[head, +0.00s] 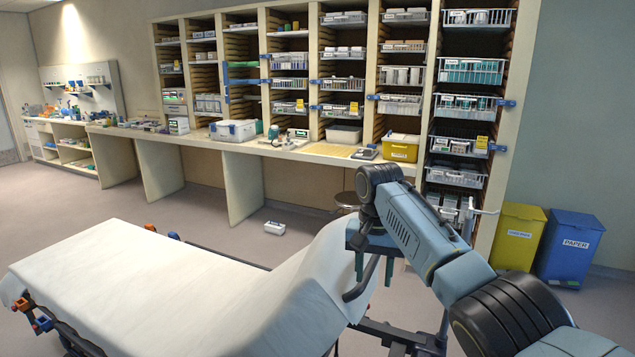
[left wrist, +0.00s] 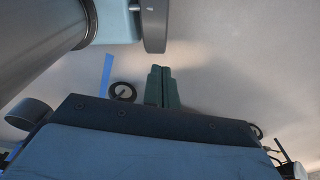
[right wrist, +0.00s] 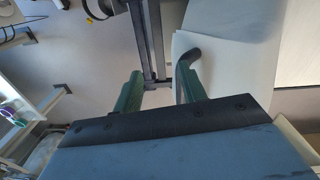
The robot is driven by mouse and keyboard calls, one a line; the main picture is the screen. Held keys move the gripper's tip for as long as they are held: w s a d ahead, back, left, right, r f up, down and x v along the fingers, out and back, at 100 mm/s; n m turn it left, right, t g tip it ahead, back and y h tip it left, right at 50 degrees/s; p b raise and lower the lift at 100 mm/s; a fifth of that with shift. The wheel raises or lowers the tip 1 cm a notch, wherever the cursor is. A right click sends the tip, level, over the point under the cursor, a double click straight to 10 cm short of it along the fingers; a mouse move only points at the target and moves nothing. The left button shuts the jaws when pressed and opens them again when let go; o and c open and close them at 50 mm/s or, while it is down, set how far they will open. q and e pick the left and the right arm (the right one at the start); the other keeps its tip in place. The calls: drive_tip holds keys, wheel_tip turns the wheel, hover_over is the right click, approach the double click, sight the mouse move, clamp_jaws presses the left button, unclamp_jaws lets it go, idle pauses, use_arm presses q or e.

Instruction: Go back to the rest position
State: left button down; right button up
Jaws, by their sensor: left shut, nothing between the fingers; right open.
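My right gripper (head: 374,268) hangs fingers-down beside the raised head end of the stretcher. It also shows in the right wrist view (right wrist: 158,88), with its two green fingers wide apart and nothing held between them. A dark curved stretcher bar (right wrist: 187,62) shows close to one finger there; I cannot tell whether they touch. My left gripper (left wrist: 162,88) shows only in the left wrist view, its green fingers together and empty over plain grey floor. The left arm is outside the head view.
The stretcher (head: 150,285), covered by a white sheet, fills the lower left. Behind it stand a long counter (head: 250,148) and tall shelves of wire baskets (head: 470,72). A yellow bin (head: 516,238) and a blue bin (head: 570,250) stand at right.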

drive_tip(key=s+d+f+n+t+y, duration=0.1)
drive_tip(key=s+f+n, duration=0.1)
drive_tip(key=s+f, duration=0.7)
drive_tip(key=s+f+n+t+y, duration=0.1)
drive_tip(key=s+f, duration=0.5)
drive_tip(key=f, duration=0.5)
drive_tip(key=s+d+n+t+h, duration=0.1)
drive_tip(key=s+d, duration=0.2)
drive_tip(key=s, duration=0.6)
drive_tip(key=s+d+r+n, duration=0.1)
drive_tip(key=s+d, duration=0.2)
drive_tip(key=s, duration=0.5)
drive_tip(key=s+d+n+t+h, duration=0.1)
drive_tip(key=s+d, duration=0.3)
drive_tip(key=s, duration=0.5)
wheel_tip(320, 180, down, 27)
drive_tip(key=g+b, duration=0.1)
drive_tip(key=b, duration=0.4)
use_arm(q)
wheel_tip(320, 180, down, 9)
drive_tip(key=b, duration=0.4)
drive_tip(key=shift+s, duration=0.25)
use_arm(e)
drive_tip(key=s+d+f+g, duration=0.1)
drive_tip(key=s+d+f, duration=0.1)
drive_tip(key=s+f, duration=1.5)
wheel_tip(320, 180, down, 5)
drive_tip(key=shift+s+d+r+g, duration=0.1)
drive_tip(key=shift+s+d+g, duration=0.15)
drive_tip(key=shift+s+g, duration=0.15)
